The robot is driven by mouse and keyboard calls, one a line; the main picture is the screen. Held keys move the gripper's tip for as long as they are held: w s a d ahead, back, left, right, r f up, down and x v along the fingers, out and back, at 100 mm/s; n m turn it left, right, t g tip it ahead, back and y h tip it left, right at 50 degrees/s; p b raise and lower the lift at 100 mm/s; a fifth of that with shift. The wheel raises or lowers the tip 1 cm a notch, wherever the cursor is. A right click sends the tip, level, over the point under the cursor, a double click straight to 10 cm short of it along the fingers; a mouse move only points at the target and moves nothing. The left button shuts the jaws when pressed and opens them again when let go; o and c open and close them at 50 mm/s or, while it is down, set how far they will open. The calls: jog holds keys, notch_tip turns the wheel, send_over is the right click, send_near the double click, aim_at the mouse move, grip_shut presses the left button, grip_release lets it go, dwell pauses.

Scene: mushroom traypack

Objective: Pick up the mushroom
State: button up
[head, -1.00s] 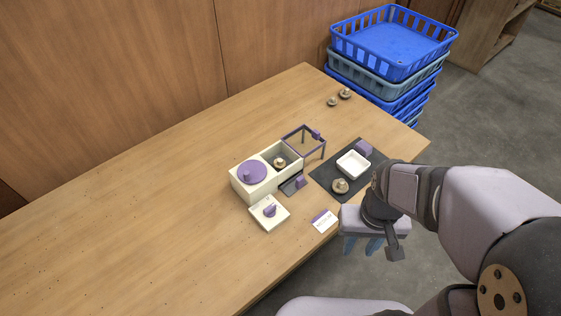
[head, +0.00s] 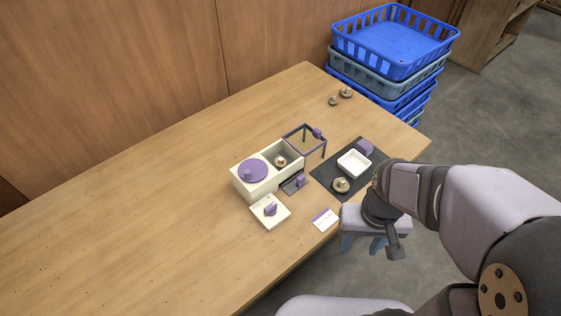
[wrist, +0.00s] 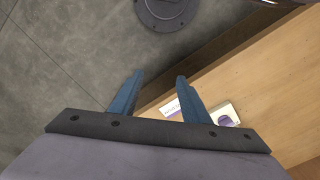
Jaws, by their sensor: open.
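A brown mushroom (head: 341,185) sits on the dark mat (head: 325,183), just in front of a white tray (head: 354,163). Another mushroom (head: 280,161) is inside the open compartment of a cream box (head: 254,192). Two more mushrooms, a smaller one (head: 333,101) and a larger one (head: 346,92), stand at the back of the table. My gripper (head: 362,244) is off the table's front edge, to the front right of the mat. In the wrist view its blue fingers (wrist: 159,76) are apart with nothing between them. No mushroom shows in the wrist view.
The box has a round purple lid (head: 253,171); a square cream lid (head: 270,212) lies before it. A purple-framed stand (head: 304,140) is behind. A card (head: 325,220) lies near the front edge. Blue crates (head: 390,48) stand beyond the table. The table's left is clear.

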jog(key=t+b, duration=0.2)
jog(key=b, duration=0.1)
send_over(281, 158)
jog(key=s, duration=0.2)
jog(key=shift+w+a+f, duration=0.2)
jog(key=shift+f, duration=0.3)
jog(key=shift+w+d+f+p, duration=0.15)
jog(key=shift+f+p, duration=0.3)
jog(key=shift+f, duration=0.75)
jog(key=shift+w+a+f+p, duration=0.1)
jog(key=shift+w+f+p, duration=0.3)
jog(key=shift+f, duration=0.75)
jog(key=shift+w+d+f+p, duration=0.1)
jog(key=shift+f+p, duration=0.45)
jog(key=shift+f, duration=0.65)
jog(key=c, duration=0.5)
